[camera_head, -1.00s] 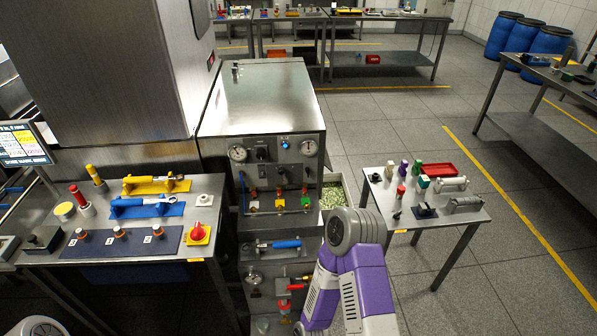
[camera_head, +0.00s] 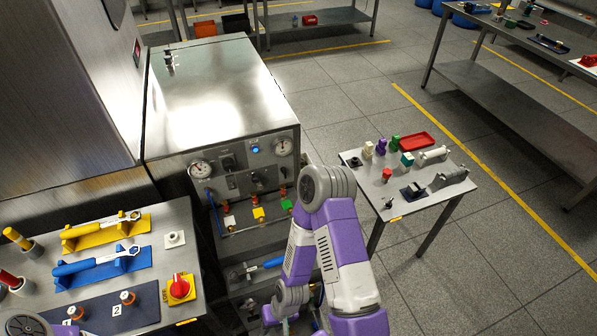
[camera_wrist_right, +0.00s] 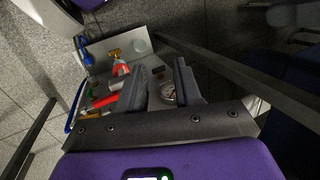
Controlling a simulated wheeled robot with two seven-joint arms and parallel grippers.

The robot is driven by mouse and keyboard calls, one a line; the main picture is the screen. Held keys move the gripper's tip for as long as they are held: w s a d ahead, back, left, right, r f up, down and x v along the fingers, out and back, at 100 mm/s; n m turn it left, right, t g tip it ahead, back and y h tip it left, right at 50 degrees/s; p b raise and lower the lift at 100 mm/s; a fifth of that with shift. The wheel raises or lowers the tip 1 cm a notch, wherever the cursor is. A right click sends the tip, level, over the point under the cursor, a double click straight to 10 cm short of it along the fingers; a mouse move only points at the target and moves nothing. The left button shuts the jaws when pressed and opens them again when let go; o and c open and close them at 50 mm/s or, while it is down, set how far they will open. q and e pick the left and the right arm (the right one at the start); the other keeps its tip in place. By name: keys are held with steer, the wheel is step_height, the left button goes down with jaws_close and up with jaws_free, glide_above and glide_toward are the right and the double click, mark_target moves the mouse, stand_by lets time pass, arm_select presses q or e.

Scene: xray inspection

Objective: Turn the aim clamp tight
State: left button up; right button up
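No part can be clearly told as the aim clamp. The gauge shows in the gap, and nothing is seen held. In the head view my right arm hides much of this lower panel.
A steel cabinet (camera_head: 215,85) with gauges and coloured valves stands above the panel. A left bench (camera_head: 195,240) carries blue and yellow tools and a red knob (camera_head: 179,287). A small table (camera_head: 440,203) with several parts stands right.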

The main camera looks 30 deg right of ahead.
steer(key=w+a+r+m+y, duration=0.4)
steer(key=w+a+m+y, duration=0.25)
steer(key=m, duration=0.55)
steer(key=w+d+r+m+t+y, duration=0.2)
steer(key=w+r+m+t, duration=0.3)
steer(key=w, duration=0.5)
steer(key=m+t+h+p, duration=0.1)
steer(key=m+t+h, duration=1.1)
steer(key=m+h, duration=0.6)
glide_toward(285, 171)
steer(key=w+d, duration=0.1)
steer(key=shift+y, duration=0.65)
steer(key=shift+b+x, duration=1.25)
steer(key=shift+x, duration=2.4)
